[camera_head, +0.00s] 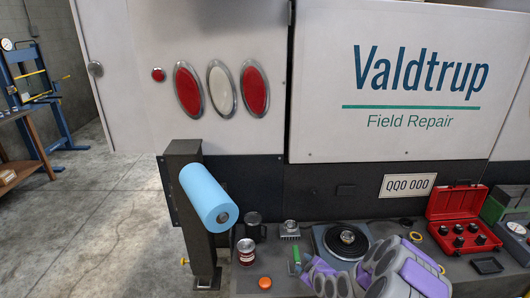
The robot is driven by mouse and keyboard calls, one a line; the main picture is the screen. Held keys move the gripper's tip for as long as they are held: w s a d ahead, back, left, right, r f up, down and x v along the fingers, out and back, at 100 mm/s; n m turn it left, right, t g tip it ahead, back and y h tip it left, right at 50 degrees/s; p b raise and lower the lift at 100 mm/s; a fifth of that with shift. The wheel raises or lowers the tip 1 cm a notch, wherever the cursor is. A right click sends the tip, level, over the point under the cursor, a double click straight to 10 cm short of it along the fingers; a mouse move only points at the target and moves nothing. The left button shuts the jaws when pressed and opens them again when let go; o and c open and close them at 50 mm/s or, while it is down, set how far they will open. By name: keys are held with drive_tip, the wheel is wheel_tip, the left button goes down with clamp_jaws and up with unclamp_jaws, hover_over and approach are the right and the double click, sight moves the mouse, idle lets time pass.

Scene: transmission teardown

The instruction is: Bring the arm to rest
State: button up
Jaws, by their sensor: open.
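My purple and grey arm (405,275) is low in the picture, over the right half of the dark work surface (215,290). My gripper (308,266) is at the left end of the arm, near the surface, with its jaws open. A small green-handled item (296,254) is just left of the gripper; whether they touch cannot be told. The arm hides part of the surface and what lies behind it.
A round plate with a dark part (346,238) stands behind the arm. A red case (460,222) is at right. A can (246,252), an orange cap (265,283) and a blue roll (209,197) on a post are at left. The truck wall (420,60) rises behind.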

drive_tip(key=s+a+r+m+g, duration=0.1)
drive_tip(key=s+a+r+g, duration=0.15)
drive_tip(key=s+r, duration=0.5)
drive_tip(key=s+a+r+m+g, duration=0.2)
drive_tip(key=s+r+g, duration=0.1)
drive_tip(key=s+r, duration=0.4)
drive_tip(key=s+d+r+m+g+h, duration=0.1)
drive_tip(key=s+r, duration=0.3)
drive_tip(key=s, duration=0.7)
drive_tip(key=s+d+r+m+g+h, duration=0.1)
drive_tip(key=s+r+m+g, duration=0.3)
drive_tip(key=s, duration=0.8)
drive_tip(key=s+d+r+m+g+h, duration=0.1)
drive_tip(key=s+r, duration=0.4)
drive_tip(key=s, duration=0.7)
drive_tip(key=shift+s+d+r+m+g, duration=0.35)
drive_tip(key=shift+m+g, duration=0.3)
drive_tip(key=shift+m, duration=0.55)
drive_tip(key=shift+w, duration=0.1)
